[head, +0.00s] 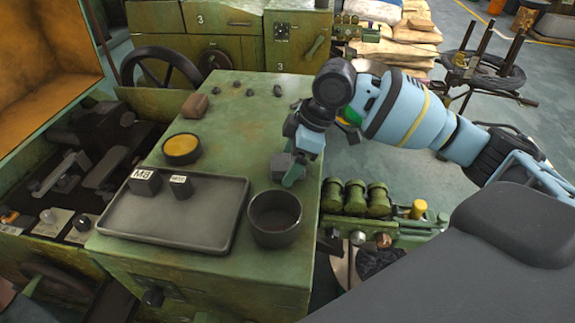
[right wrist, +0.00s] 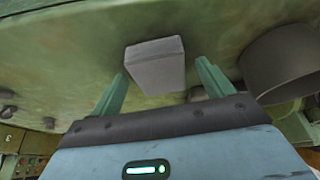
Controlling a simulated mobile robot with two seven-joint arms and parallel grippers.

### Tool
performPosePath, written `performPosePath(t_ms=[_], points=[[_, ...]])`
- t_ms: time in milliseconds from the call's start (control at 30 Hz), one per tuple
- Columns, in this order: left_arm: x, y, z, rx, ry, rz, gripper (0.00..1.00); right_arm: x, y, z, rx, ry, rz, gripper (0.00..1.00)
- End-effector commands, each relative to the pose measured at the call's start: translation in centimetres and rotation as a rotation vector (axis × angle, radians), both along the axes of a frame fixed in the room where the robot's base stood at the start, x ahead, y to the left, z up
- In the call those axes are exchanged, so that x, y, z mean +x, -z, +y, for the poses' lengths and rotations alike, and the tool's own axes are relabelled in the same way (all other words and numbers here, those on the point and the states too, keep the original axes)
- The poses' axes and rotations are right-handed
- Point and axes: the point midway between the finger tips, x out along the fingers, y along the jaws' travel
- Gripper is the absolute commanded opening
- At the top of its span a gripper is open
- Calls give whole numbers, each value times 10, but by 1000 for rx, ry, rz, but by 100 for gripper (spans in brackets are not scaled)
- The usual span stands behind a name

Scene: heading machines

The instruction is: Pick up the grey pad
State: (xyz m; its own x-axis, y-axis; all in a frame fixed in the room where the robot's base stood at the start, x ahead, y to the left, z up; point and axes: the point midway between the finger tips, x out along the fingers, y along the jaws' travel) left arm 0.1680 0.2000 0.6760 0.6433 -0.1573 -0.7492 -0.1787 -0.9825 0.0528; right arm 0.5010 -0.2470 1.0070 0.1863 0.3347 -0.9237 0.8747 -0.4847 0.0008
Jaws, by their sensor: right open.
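The grey pad (right wrist: 155,66) is a small light-grey block on the green machine top, in the right wrist view. It lies between and slightly beyond the two green fingertips of my right gripper (right wrist: 163,74), with a gap on each side. In the head view the pad (head: 281,166) shows at the right edge of the machine top, partly covered by my right gripper (head: 293,172), which points down over it. My right gripper is open and empty. My left gripper is in neither view.
A dark round cup (head: 274,232) stands close in front of the pad. A grey tray (head: 205,235) holds two dark blocks marked with labels. A yellow-filled bowl (head: 182,149), a brown block (head: 195,107) and several small knobs lie farther left and back. Green cylinders (head: 355,198) stand beside the machine.

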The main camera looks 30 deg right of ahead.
Motion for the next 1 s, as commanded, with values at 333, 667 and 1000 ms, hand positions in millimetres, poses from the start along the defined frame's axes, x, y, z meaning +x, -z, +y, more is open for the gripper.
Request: performPosePath(t_ms=[333,667,1000], points=[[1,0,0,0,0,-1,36,0,1,1,0,0,0,68],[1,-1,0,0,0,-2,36,0,1,0,0,0,-1,32],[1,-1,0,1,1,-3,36,1,-5,0,0,0,-1,32]])
